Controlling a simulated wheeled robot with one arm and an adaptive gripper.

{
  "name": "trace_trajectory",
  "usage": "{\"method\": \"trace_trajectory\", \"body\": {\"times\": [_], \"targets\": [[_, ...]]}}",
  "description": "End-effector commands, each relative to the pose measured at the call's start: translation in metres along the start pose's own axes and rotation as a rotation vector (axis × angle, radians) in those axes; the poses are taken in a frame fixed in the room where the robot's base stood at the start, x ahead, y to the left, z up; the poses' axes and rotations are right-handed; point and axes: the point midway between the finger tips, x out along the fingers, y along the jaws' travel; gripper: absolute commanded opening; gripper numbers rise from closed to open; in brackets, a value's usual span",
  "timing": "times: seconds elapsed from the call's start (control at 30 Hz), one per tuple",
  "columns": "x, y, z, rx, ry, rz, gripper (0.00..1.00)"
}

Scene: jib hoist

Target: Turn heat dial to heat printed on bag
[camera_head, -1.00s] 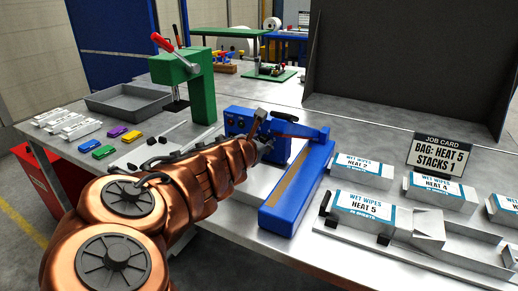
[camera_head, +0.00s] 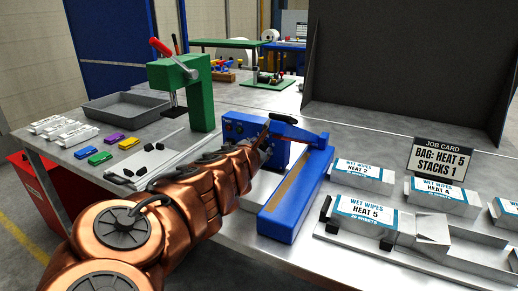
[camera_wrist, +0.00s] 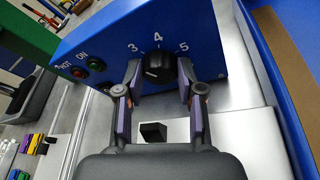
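The black heat dial (camera_wrist: 158,66) is on the blue face of the sealer (camera_wrist: 115,50), below the printed numbers 3, 4 and 5. A small pale mark shows on its lower left; I cannot tell which number it is set to. My gripper (camera_wrist: 159,75) is open with one finger on each side of the dial, and small gaps seem to remain. In the head view the blue sealer (camera_head: 297,195) stands mid-table, my arm hiding its dial. The bag box (camera_head: 362,216) in the tray reads HEAT 5.
A green press (camera_head: 198,90) stands left of the sealer. Beside the dial are ON and HOT lamps (camera_wrist: 95,64). Boxes marked HEAT 2 (camera_head: 362,172) and HEAT 4 (camera_head: 440,192) are at right. A grey tray (camera_head: 127,103) and coloured blocks lie at left.

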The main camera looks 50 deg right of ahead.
Motion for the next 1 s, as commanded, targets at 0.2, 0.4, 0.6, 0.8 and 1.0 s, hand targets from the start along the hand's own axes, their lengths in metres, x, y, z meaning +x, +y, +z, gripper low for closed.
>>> {"method": "trace_trajectory", "body": {"times": [0.2,0.4,0.6,0.8,1.0], "targets": [[0.000,0.000,0.000,0.000,0.000,0.000,0.48],[0.000,0.000,0.000,0.000,0.000,0.000,0.48],[-0.002,0.003,0.006,0.001,0.002,-0.003,0.48],[-0.008,0.012,0.023,0.005,-0.001,0.002,0.48],[-0.012,0.020,0.035,0.002,0.002,0.002,0.48]]}}
